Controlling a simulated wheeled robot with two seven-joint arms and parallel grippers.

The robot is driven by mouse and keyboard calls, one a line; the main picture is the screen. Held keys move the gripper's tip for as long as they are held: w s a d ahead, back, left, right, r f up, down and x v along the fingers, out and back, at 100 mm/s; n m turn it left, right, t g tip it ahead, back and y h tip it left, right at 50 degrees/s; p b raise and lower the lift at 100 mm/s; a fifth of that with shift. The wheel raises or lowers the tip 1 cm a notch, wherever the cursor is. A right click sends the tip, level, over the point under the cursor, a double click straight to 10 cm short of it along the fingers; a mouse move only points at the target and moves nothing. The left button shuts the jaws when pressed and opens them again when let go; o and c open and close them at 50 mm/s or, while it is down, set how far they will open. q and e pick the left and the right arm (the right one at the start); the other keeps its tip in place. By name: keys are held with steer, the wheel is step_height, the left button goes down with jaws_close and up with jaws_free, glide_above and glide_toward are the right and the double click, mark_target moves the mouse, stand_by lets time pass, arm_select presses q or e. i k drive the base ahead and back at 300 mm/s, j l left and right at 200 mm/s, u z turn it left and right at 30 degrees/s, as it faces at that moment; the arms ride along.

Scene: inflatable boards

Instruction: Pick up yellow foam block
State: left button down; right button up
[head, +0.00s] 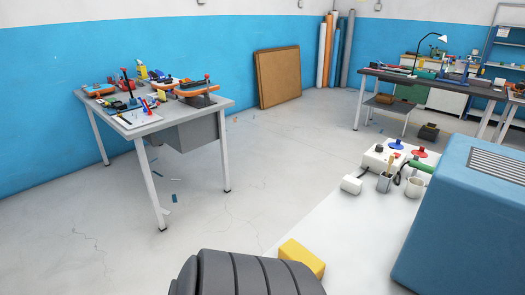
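The yellow foam block (303,258) is at the bottom of the head view, right of centre, near the left edge of a white tabletop (345,240). Its lower left part is hidden behind a dark grey ribbed shape (245,275); I cannot tell whether they touch. Neither of my grippers is in view.
A large blue box with a vent (465,220) stands right of the block. Behind are a white device (385,158), a white roll (351,185) and cups (384,182). A cluttered workbench (205,115) stands left, with open floor between. The tabletop beside the block is clear.

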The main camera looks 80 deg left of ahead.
mark_target(293, 250)
steer(key=u, duration=2.35)
steer(key=i+j, duration=0.15)
steer(key=j, duration=0.2)
steer(key=i+j, duration=0.15)
steer(key=j, duration=0.25)
steer(key=i+j, duration=0.15)
steer(key=j, duration=0.2)
steer(key=i+j, duration=0.15)
steer(key=j, duration=0.25)
steer(key=i+j+z, duration=0.1)
steer(key=j, duration=0.25)
steer(key=i+j, duration=0.15)
steer(key=j, duration=0.25)
steer(key=i+j, duration=0.15)
steer(key=j, duration=0.2)
steer(key=i+z, duration=0.25)
steer(key=z, duration=0.2)
steer(key=i+z, duration=0.25)
steer(key=z, duration=0.15)
steer(key=i+j+z, duration=0.15)
steer(key=z, duration=0.3)
